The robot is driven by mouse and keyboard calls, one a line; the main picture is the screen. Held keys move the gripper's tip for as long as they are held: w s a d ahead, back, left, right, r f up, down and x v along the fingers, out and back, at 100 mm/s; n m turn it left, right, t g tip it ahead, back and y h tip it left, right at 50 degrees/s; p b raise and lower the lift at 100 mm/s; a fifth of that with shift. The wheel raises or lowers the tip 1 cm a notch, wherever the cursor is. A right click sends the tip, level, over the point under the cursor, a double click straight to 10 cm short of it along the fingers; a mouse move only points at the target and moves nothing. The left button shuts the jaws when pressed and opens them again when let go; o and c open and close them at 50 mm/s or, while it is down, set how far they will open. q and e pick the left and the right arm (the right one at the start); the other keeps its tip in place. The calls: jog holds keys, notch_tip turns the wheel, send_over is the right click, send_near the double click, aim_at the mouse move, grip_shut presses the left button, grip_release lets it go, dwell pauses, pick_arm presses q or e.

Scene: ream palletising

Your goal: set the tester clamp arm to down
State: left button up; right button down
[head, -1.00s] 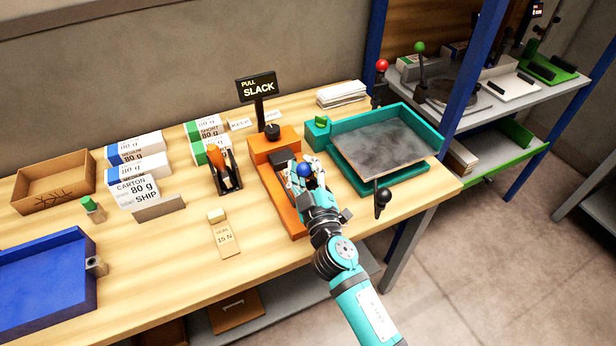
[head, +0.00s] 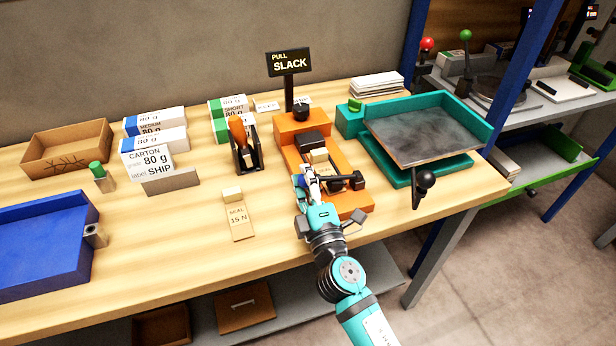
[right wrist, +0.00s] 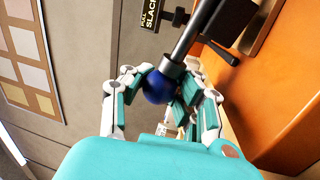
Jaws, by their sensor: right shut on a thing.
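The tester is an orange stand (head: 292,128) on the bench, with a black block on it and the PULL SLACK sign (head: 289,63) behind. My right gripper (head: 309,182) is at the tester's near left side. In the right wrist view its fingers (right wrist: 168,86) are closed around the blue ball knob (right wrist: 157,88) of the clamp arm. The clamp arm's grey rod (right wrist: 196,36) runs from the knob toward the orange body. In the head view a dark bar (head: 343,183) lies low across the tester beside the gripper; the fingers partly hide the knob. My left gripper is out of view.
A teal tray unit (head: 383,143) with a black ball handle (head: 425,179) stands close to the tester's right. A holder with an orange-handled tool (head: 238,133) and a SEAL 15 N tag (head: 238,220) are at left. Bare bench lies in front of the tag.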

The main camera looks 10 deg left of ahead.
jog(key=shift+f+n, duration=0.4)
jog(key=shift+f, duration=0.1)
jog(key=c, duration=1.4)
grip_release()
jog(key=shift+s+r, duration=0.1)
jog(key=o, duration=0.5)
jog(key=shift+s+d+r, duration=0.2)
jog(key=shift+c, duration=0.2)
jog(key=shift+w+a+f, duration=0.1)
